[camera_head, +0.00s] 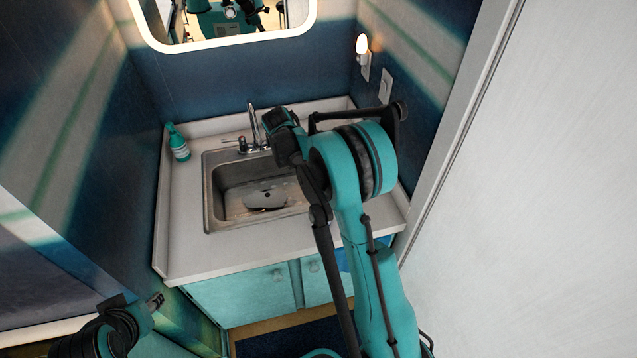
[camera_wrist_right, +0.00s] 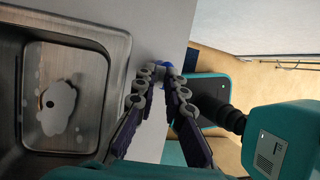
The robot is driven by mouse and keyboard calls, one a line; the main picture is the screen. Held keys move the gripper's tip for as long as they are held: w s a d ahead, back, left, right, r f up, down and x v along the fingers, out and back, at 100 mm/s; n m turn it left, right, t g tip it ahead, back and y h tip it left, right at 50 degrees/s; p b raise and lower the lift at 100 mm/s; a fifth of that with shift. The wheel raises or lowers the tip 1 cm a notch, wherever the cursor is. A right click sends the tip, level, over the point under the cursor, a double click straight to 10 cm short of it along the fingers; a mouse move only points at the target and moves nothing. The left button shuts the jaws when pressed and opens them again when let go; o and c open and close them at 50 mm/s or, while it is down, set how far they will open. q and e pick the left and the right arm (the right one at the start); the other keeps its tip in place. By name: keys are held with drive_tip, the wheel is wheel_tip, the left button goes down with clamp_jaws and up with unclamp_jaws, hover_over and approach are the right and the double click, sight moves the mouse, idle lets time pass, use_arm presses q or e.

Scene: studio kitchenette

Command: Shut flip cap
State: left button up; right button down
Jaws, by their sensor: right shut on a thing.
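My right gripper (camera_wrist_right: 158,78) shows in the right wrist view, its two fingers converging on a small blue thing (camera_wrist_right: 164,64). The fingertips close on it beside the sink, near the counter edge. Most of the blue thing is hidden by the fingers, and I cannot tell whether it is the flip cap or how the cap stands. In the head view my right arm hides this spot. My left gripper (camera_head: 155,300) is at the lower left of the head view, away from the counter; its finger opening is unclear.
The steel sink (camera_head: 212,190) with a tap (camera_head: 253,125) is set in the white counter (camera_head: 180,235). A teal bottle (camera_head: 178,147) stands at the back left. A blue patch (camera_head: 343,260) shows by the cabinet front (camera_head: 240,295). The counter's left strip is largely clear.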

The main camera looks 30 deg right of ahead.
drive_tip(key=shift+s+t, duration=0.2)
drive_tip(key=shift+t, duration=0.1)
idle(0.4)
drive_tip(key=shift+s+a+t, duration=0.15)
drive_tip(key=shift+s+t, duration=0.2)
drive_tip(key=shift+t, duration=0.35)
drive_tip(key=shift+s+a+m+t+h+b, duration=0.1)
drive_tip(key=shift+s+m+t+h+b, duration=0.4)
drive_tip(key=shift+t, duration=0.5)
drive_tip(key=shift+s+a+t+b, duration=0.1)
drive_tip(key=shift+s+t+b, duration=0.45)
drive_tip(key=shift+t, duration=0.35)
drive_tip(key=shift+s+a+f+m+t+h+b, duration=0.15)
drive_tip(key=shift+s+t+h+b, duration=0.1)
drive_tip(key=shift+t+b, duration=0.15)
drive_tip(key=shift+s+d+f+m+t+h+b, duration=0.15)
drive_tip(key=shift+t+h+b, duration=0.1)
drive_tip(key=shift+t, duration=0.15)
drive_tip(key=shift+s+a+f+m+t+h+b, duration=0.1)
drive_tip(key=shift+s+f+m+t+h+b, duration=0.25)
drive_tip(key=shift+t+b, duration=0.95)
drive_tip(key=shift+s+a+f+m+t+h+b, duration=0.2)
drive_tip(key=shift+s+t+h+b, duration=0.35)
drive_tip(key=shift+b, duration=1.2)
drive_tip(key=shift+s+a+f+m+t+h+b, duration=0.1)
drive_tip(key=shift+s+f+m+t+h+b, duration=0.15)
drive_tip(key=shift+t+b, duration=1.1)
drive_tip(key=shift+b, duration=0.55)
